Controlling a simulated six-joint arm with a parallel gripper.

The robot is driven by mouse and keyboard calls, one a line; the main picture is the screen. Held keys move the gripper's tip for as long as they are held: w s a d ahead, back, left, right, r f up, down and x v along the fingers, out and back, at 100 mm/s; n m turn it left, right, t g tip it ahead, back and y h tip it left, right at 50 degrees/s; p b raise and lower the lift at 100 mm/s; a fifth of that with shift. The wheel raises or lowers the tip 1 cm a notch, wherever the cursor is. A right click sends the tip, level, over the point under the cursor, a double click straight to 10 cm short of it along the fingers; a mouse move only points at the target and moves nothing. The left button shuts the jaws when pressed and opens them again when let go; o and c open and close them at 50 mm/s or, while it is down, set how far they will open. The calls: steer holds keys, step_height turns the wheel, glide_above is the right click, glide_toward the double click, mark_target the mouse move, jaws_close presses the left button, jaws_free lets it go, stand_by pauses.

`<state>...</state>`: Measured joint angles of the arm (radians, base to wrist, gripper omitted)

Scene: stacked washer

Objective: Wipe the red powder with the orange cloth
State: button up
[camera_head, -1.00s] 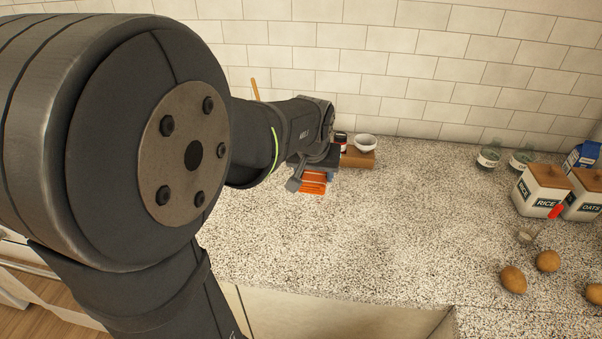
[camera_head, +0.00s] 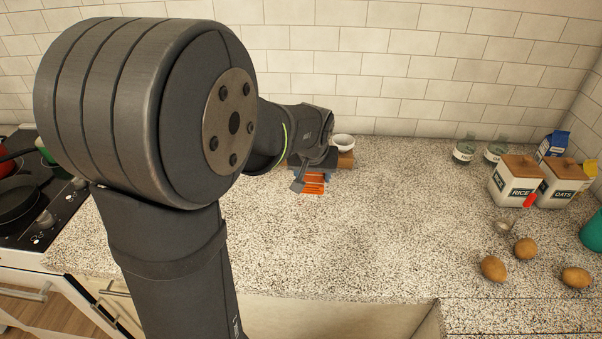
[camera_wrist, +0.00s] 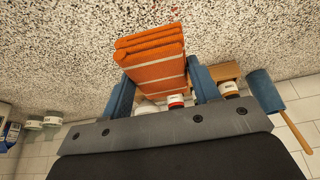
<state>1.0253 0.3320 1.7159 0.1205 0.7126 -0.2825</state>
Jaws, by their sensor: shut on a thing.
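The orange cloth (camera_wrist: 157,66) is folded, with pale stripes, and sits between the two blue fingers of my gripper (camera_wrist: 158,78) in the wrist view. The gripper is shut on it. In the head view the cloth (camera_head: 314,184) shows just below my gripper (camera_head: 308,172), over the speckled counter. I cannot tell whether the cloth touches the counter. A few faint reddish specks show on the counter near the top of the wrist view; I cannot be sure they are the red powder. No clear patch of powder shows, and my arm hides part of the counter.
A white bowl (camera_head: 344,141) stands on a wooden block (camera_head: 346,160) behind the gripper. Rice (camera_head: 516,181) and oats (camera_head: 555,184) canisters, glass jars and potatoes (camera_head: 493,268) are at the right. A stove (camera_head: 40,205) is at the left. The middle counter is clear.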

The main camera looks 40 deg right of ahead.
mark_target(314, 201)
steer(key=shift+d+f, duration=0.35)
steer(key=shift+f, duration=3.25)
steer(key=shift+a+f, duration=0.1)
steer(key=shift+f, duration=0.65)
steer(key=shift+w+a+r, duration=0.1)
steer(key=shift+w+a, duration=0.45)
steer(key=shift+w, duration=0.05)
steer(key=shift+c, duration=0.5)
steer(key=shift+w+a, duration=1.95)
steer(key=shift+s+d, duration=2.5)
steer(key=shift+s+d+r, duration=0.1)
steer(key=shift+r, duration=4)
